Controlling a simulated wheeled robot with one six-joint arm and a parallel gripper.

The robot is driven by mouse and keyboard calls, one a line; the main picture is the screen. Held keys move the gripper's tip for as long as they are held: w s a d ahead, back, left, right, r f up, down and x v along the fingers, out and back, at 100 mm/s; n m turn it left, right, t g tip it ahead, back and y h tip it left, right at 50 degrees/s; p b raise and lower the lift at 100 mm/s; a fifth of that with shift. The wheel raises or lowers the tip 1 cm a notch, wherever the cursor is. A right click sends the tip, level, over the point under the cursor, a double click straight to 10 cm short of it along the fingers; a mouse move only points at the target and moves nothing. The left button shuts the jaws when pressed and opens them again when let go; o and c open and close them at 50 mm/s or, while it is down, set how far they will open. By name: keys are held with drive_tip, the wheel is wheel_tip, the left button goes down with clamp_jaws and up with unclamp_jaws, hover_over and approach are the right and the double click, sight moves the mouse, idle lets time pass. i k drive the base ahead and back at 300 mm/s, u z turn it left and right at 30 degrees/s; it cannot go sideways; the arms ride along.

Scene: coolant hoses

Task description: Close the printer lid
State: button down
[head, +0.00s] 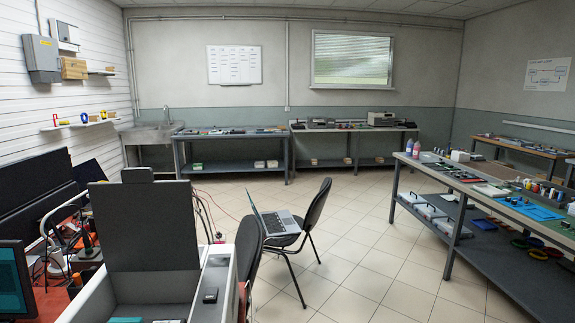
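A boxy grey and beige device (381,118) stands at the right end of the far bench. It may be the printer, but it is too small here to be sure. I cannot tell whether it has a lid or how a lid stands. A lower, flat dark device (318,123) sits further left on the same bench. My gripper is not in view.
Two black chairs (314,215) stand near the middle, one bearing an open laptop (279,222). A long workbench (505,205) with trays and tools runs along the right. Monitors (33,188) crowd the left. Tiled floor (365,255) is clear between the chairs and the right bench.

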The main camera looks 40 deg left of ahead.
sight(143, 224)
drive_tip(key=i, duration=2.85)
drive_tip(key=u, duration=3.8)
drive_tip(key=i, duration=0.4)
